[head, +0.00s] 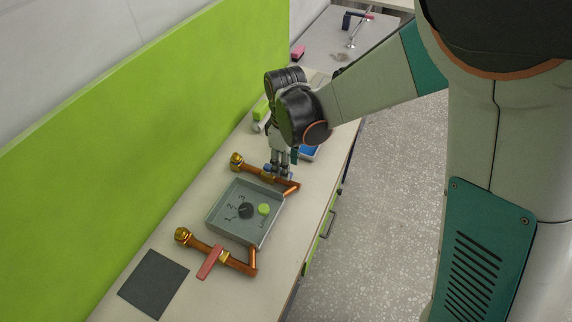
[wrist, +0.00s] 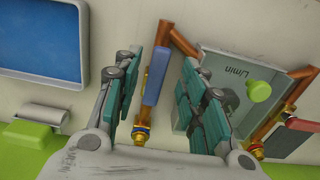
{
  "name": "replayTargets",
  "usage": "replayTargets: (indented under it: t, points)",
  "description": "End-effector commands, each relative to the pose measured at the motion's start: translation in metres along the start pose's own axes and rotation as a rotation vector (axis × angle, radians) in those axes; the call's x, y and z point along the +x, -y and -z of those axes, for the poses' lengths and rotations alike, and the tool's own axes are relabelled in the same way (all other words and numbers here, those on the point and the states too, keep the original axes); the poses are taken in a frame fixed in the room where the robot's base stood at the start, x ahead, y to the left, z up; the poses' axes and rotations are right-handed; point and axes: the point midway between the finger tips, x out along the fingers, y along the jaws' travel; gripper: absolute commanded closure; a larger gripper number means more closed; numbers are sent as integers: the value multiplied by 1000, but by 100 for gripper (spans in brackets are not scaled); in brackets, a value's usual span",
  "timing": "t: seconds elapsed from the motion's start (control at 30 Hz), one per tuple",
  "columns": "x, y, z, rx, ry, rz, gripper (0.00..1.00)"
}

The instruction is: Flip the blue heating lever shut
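The blue lever (wrist: 156,76) lies in line with its copper pipe in the wrist view, between my two fingers. In the head view it is mostly hidden behind the fingers, on the far copper pipe (head: 290,187). My gripper (wrist: 164,72) is open, with one teal-padded finger on each side of the lever and visible gaps. In the head view my gripper (head: 279,168) points down just over that pipe. I cannot tell how high the fingertips are above the lever.
A grey box (head: 232,221) with a dark dial and green knob (head: 264,209) stands beside the pipe. A red lever (head: 210,262) crosses the near pipe. A dark mat (head: 153,284) lies in front. A blue-topped tray (wrist: 40,45) lies left in the wrist view. A green wall (head: 150,120) rises behind.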

Motion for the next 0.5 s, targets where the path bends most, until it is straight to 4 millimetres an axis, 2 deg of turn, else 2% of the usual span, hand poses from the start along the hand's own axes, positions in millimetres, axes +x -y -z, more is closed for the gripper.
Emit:
replayTargets:
  t: [0.03, 0.2, 0.5]
  points:
    - [9, -1, 0, 1, 0, 0, 62]
    - [23, -1, 0, 1, 0, 0, 62]
    - [26, -1, 0, 2, 0, 0, 62]
